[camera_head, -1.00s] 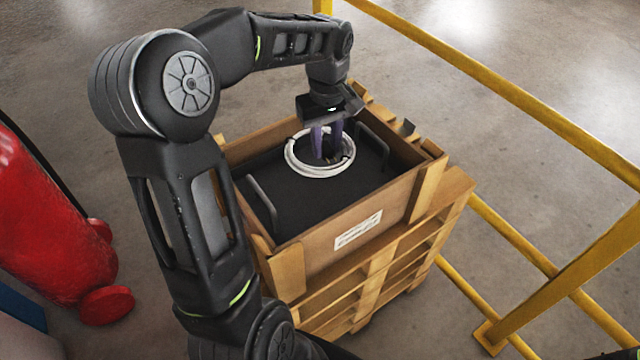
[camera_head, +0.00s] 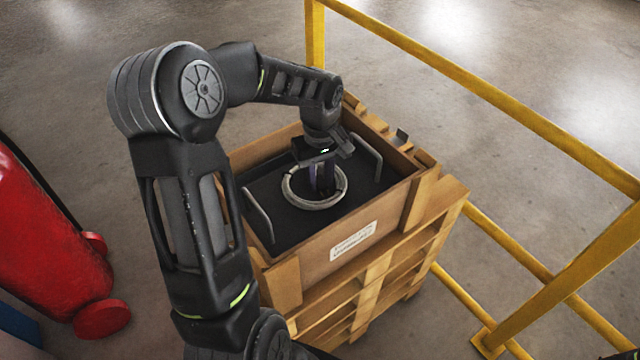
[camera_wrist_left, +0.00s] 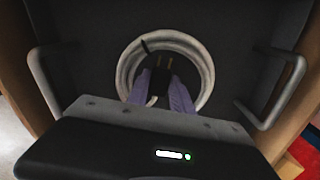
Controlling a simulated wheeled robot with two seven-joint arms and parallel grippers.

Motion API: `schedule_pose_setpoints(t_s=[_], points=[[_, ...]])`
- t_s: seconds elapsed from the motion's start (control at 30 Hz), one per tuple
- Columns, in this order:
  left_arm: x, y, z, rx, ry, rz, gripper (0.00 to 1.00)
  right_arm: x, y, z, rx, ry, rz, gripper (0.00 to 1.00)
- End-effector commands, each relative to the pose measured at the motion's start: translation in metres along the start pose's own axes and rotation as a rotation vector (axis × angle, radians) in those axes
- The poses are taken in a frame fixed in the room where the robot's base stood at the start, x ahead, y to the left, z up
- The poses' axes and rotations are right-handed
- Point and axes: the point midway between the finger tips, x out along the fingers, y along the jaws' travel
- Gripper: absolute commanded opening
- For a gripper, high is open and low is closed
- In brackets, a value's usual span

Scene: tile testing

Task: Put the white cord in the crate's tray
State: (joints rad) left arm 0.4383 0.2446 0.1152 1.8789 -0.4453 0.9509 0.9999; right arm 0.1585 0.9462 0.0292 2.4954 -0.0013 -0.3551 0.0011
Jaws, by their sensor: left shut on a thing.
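The white cord (camera_head: 318,206) is a round coil over the dark tray (camera_head: 362,186) inside the wooden crate (camera_head: 388,212). It also shows in the left wrist view (camera_wrist_left: 207,76) as a ring around my fingers. My left gripper (camera_head: 322,190) points down into the crate, its purple fingers shut on the cord. In the wrist view the fingertips (camera_wrist_left: 160,80) close at a dark part within the coil. I cannot tell whether the coil touches the tray floor. My right gripper is not in view.
The tray has a grey handle at its left (camera_head: 257,214) and right (camera_head: 366,157). The crate stands on wooden pallets (camera_head: 385,290). A yellow railing (camera_head: 480,85) runs along the right. A red cylinder (camera_head: 45,245) stands at the left.

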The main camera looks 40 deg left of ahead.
Motion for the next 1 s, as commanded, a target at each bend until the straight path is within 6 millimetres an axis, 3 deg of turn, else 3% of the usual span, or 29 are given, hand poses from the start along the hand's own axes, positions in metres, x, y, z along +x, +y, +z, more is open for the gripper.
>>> schedule_pose_setpoints(t_s=[0.2,0.57,0.6,0.83,1.0], points=[[0.025,0.000,0.000,0.000,-0.001,0.000,0.00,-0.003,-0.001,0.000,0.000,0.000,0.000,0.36],[0.030,0.000,0.000,0.000,0.001,0.000,0.00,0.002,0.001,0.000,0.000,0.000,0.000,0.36],[0.028,0.000,0.000,-0.001,0.000,0.000,0.29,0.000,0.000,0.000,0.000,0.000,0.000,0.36],[0.028,0.000,0.000,-0.001,0.000,0.000,0.48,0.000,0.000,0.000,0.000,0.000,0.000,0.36],[0.028,0.000,0.000,0.000,0.000,0.000,0.49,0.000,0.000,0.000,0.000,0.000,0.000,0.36]])
